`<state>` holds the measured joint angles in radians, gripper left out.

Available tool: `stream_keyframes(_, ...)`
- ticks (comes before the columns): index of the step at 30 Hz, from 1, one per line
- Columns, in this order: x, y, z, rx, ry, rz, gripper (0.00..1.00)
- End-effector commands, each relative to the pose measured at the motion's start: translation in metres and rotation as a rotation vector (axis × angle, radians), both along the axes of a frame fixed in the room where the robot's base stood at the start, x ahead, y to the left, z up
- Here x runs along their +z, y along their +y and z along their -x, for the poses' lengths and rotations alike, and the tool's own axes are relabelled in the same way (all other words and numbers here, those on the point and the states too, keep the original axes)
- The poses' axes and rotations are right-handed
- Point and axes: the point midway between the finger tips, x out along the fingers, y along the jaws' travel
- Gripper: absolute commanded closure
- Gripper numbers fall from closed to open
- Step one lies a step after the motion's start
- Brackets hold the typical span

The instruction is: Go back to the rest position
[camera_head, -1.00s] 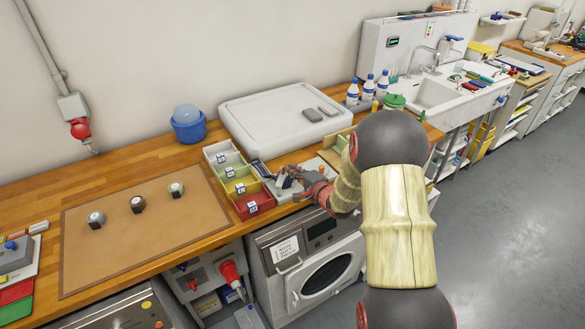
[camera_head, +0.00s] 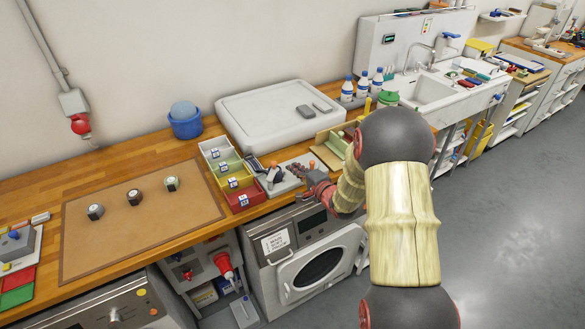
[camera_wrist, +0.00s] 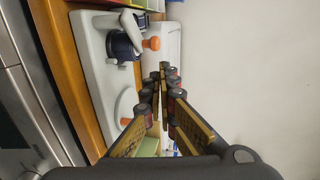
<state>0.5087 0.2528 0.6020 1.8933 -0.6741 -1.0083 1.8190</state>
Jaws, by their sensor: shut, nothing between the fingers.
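My gripper (camera_head: 312,177) is in front of the white fixture plate with orange knobs (camera_head: 287,184), near the front edge of the wooden counter. In the wrist view my gripper (camera_wrist: 168,70) has its fingers together and nothing between them. The same fixture plate (camera_wrist: 92,75) lies to the left of the fingers there, with a dark clamp-like part (camera_wrist: 122,44) and two orange knobs. I cannot tell the exact gap between fingers and plate. My arm hides part of the counter to the right.
White, green, yellow and red bins (camera_head: 243,203) stand left of the fixture. A brown mat (camera_head: 150,230) holds three small round items. A large white lidded box (camera_head: 260,100) stands behind. Several bottles and a sink (camera_head: 425,92) are at the right. Open floor (camera_head: 510,220) lies right.

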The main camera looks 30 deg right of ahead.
Motion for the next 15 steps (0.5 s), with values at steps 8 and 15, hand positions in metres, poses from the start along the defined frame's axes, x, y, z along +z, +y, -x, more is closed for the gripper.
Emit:
stream_keyframes(8,0.012,-0.016,0.045,-0.001,0.002,-0.001,1.00)
stream_keyframes(15,0.018,-0.025,0.070,0.001,0.002,-0.001,1.00)
